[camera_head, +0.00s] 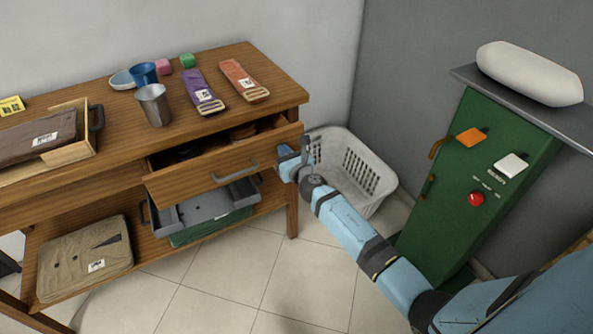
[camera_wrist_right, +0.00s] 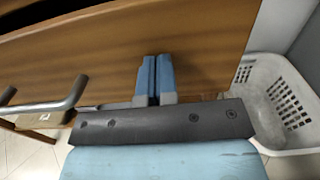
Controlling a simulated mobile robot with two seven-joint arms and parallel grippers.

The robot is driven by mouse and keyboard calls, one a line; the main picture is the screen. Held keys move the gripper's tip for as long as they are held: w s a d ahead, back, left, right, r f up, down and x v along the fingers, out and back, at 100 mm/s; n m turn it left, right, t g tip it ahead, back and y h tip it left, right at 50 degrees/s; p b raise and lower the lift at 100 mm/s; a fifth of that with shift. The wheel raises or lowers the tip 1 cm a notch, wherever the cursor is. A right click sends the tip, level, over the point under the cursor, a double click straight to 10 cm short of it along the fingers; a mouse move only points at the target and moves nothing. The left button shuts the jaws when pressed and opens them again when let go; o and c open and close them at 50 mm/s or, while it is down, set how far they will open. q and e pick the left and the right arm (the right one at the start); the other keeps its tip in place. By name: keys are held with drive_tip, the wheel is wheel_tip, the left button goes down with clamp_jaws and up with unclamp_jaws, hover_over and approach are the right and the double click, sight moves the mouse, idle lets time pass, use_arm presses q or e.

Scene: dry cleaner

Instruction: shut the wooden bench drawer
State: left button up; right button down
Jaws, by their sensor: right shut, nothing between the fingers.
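The wooden bench (camera_head: 272,85) stands at the left and centre in the head view. Its drawer (camera_head: 190,184) is pulled partly out, with dark items inside and a grey bar handle (camera_head: 236,172) on the front. My right gripper (camera_head: 290,155) is shut and empty at the right end of the drawer front. In the right wrist view its two blue fingers (camera_wrist_right: 154,78) are together against or just in front of the wooden drawer front (camera_wrist_right: 200,55); contact is not clear. The drawer handle (camera_wrist_right: 50,108) is left of the fingers there. My left gripper is not in view.
A white laundry basket (camera_head: 365,175) stands on the floor right of the bench. A green cabinet (camera_head: 470,180) stands further right. On the bench top are a metal cup (camera_head: 154,105), a blue cup (camera_head: 143,73) and a wooden tray (camera_head: 75,152). A grey tray (camera_head: 210,207) lies on the lower shelf.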

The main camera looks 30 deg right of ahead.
drive_tip(key=w+b, duration=0.4)
drive_tip(key=w, duration=0.6)
drive_tip(key=shift+w+a+f, duration=0.1)
drive_tip(key=shift+w+a, duration=0.05)
drive_tip(key=shift+w, duration=0.15)
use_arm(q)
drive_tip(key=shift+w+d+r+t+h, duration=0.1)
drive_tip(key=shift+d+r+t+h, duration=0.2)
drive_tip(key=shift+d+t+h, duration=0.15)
use_arm(e)
drive_tip(key=shift+w+r, duration=0.2)
drive_tip(key=shift+r, duration=0.25)
